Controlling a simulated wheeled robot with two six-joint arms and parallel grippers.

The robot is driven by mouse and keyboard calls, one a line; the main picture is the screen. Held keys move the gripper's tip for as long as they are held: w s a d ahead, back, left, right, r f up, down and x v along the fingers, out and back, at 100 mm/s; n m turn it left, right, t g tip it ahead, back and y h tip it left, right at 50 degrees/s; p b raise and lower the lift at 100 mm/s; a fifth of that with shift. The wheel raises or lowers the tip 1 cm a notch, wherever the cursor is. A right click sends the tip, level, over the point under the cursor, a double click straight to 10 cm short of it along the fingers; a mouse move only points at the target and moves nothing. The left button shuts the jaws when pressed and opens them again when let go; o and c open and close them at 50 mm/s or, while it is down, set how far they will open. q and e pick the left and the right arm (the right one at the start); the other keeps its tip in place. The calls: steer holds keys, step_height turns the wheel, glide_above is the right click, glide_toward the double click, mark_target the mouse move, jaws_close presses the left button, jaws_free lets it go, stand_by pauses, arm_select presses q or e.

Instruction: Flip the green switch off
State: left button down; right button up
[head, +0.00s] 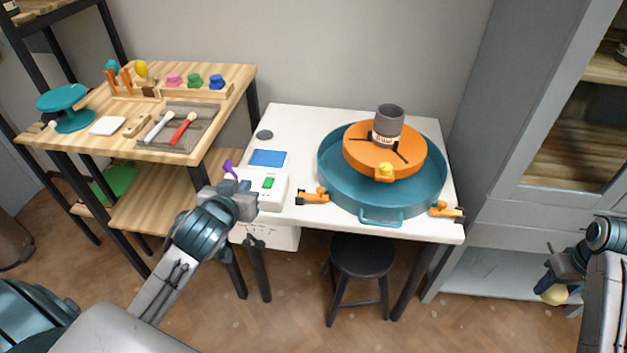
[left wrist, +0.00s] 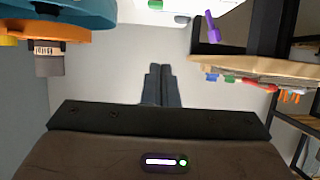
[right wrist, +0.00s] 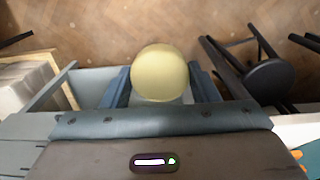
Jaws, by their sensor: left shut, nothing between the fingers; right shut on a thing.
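The green switch (head: 267,183) sits on a small white control box (head: 270,203) at the left of the white table; it also shows at the top of the left wrist view (left wrist: 181,19). Its exact tilt is too small to tell. My left gripper (head: 243,188) is shut and empty, just left of the control box in the head view; its closed fingers also show in the left wrist view (left wrist: 161,84). My right gripper (head: 560,274) is shut on a pale yellow round thing (right wrist: 160,72), far right, away from the table.
A purple lever (head: 230,170) stands at the box's left, close to my left gripper. A teal basin (head: 336,182) with an orange wheel and grey cup fills the table's right. A wooden tool table (head: 85,142) stands left, a grey cabinet (head: 490,190) right, a black stool (head: 362,254) in front.

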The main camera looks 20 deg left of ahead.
arm_select(q)
glide_above(261, 195)
steer(key=f, duration=0.4)
steer(key=shift+w+a, duration=0.15)
steer(key=shift+w, duration=0.15)
arm_select(e)
steer(key=shift+r, duration=0.1)
arm_select(q)
steer(key=f, duration=0.2)
steer(key=shift+s+f, duration=0.25)
steer(key=shift+f, duration=0.1)
steer(key=shift+s+f, duration=0.1)
steer(key=shift+f, duration=0.55)
